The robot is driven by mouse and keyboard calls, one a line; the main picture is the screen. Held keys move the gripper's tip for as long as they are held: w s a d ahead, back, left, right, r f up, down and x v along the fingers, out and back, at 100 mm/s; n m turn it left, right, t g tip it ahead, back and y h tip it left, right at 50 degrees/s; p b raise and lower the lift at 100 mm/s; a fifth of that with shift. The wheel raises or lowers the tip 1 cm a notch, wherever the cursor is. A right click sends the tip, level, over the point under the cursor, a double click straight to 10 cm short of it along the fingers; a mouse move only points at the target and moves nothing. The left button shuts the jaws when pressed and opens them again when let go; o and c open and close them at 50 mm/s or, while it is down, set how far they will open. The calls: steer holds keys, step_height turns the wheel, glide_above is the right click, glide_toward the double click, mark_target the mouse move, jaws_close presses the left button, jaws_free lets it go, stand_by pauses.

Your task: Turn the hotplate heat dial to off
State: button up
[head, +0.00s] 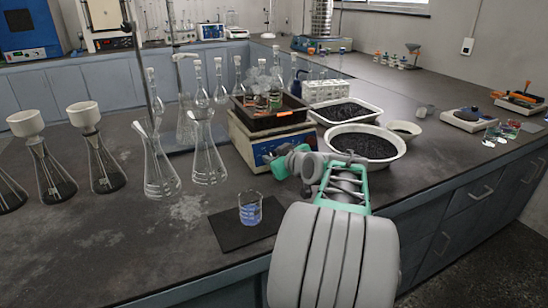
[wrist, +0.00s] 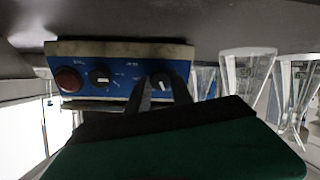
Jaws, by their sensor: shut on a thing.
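The hotplate (head: 240,146) stands on the bench in the head view, a cream box with a blue front panel. The wrist view shows the blue panel (wrist: 125,68) close up, with a red round button (wrist: 69,80) at the left and a black dial (wrist: 99,76) beside it. My gripper (wrist: 162,84) has its fingers on either side of another black dial (wrist: 162,80) at the panel's right; a pale mark shows on its face. The panel's print is too small to read. In the head view my gripper (head: 278,163) reaches the panel, and the arm hides its right part.
A dark tray of glassware (head: 270,117) sits on the hotplate. A white bowl of black grains (head: 390,145) stands close at its right. A beaker of blue liquid (head: 250,209) on a dark mat (head: 227,232) stands in front. Conical flasks (head: 208,165) stand at the left.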

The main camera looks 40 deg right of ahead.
steer(key=shift+f+b, duration=0.15)
steer(key=shift+b, duration=0.3)
jaws_close()
steer(key=shift+f+n+b, duration=0.1)
steer(key=shift+n+b, duration=0.2)
steer(key=shift+n, duration=0.1)
steer(key=n+b, duration=0.1)
steer(key=b, duration=0.2)
steer(key=shift+f+n, duration=0.15)
steer(key=shift+n, duration=0.25)
steer(key=n+b, duration=0.2)
steer(key=b, duration=0.2)
steer(key=shift+n, duration=0.3)
steer(key=n+b, duration=0.2)
steer(key=shift+b, duration=0.4)
steer(key=shift+r+n+b, duration=0.25)
steer(key=shift+n+b, duration=0.9)
steer(key=shift+n, duration=0.15)
steer(key=shift+a, duration=0.1)
steer(key=shift+r, duration=0.1)
